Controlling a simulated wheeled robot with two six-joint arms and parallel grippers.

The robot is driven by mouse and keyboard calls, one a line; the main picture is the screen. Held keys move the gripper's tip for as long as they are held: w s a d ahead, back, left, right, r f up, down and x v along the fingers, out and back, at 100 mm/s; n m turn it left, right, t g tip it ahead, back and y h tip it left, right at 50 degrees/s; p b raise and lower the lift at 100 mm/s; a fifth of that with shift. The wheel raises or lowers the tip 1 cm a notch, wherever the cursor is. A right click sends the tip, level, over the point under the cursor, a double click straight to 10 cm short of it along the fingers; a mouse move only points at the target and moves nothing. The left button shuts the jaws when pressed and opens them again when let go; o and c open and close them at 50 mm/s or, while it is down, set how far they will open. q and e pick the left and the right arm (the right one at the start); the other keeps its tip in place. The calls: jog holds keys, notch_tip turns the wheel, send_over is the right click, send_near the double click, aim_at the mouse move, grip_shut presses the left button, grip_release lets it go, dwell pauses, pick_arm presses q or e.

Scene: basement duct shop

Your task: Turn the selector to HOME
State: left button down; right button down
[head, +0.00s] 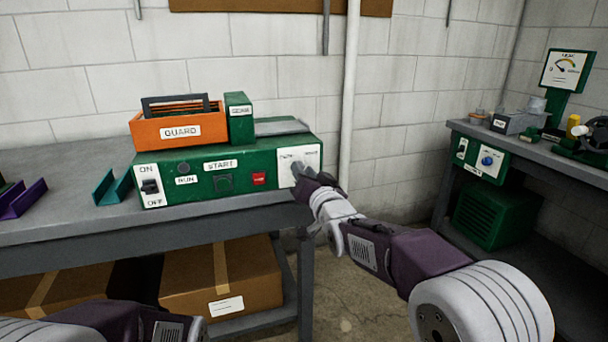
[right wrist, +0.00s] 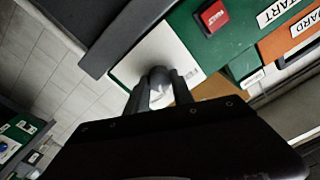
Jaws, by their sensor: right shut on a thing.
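The selector's white plate (head: 286,165) is at the right end of the green control box (head: 215,154) on the bench. Its small label text is too small to read surely. My right gripper (head: 300,178) is at the plate and covers most of the selector in the head view. In the right wrist view, the fingers of my right gripper (right wrist: 160,92) are shut on the grey selector knob (right wrist: 158,74), in front of the white plate (right wrist: 180,42). Which way the knob points is hidden. Only part of my left arm shows at the bottom left; its gripper is out of view.
The box also carries an ON/OFF switch (head: 150,186), a red button (head: 259,179) and START and RUN labels. An orange GUARD bin (head: 178,126) sits on top. Purple and teal channel pieces lie left. Cardboard boxes (head: 222,274) are under the bench. A second bench (head: 520,152) stands right.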

jog(key=shift+f+m, duration=0.1)
jog(key=shift+m, duration=0.9)
jog(key=c, duration=1.1)
grip_release()
jog(key=v, duration=0.9)
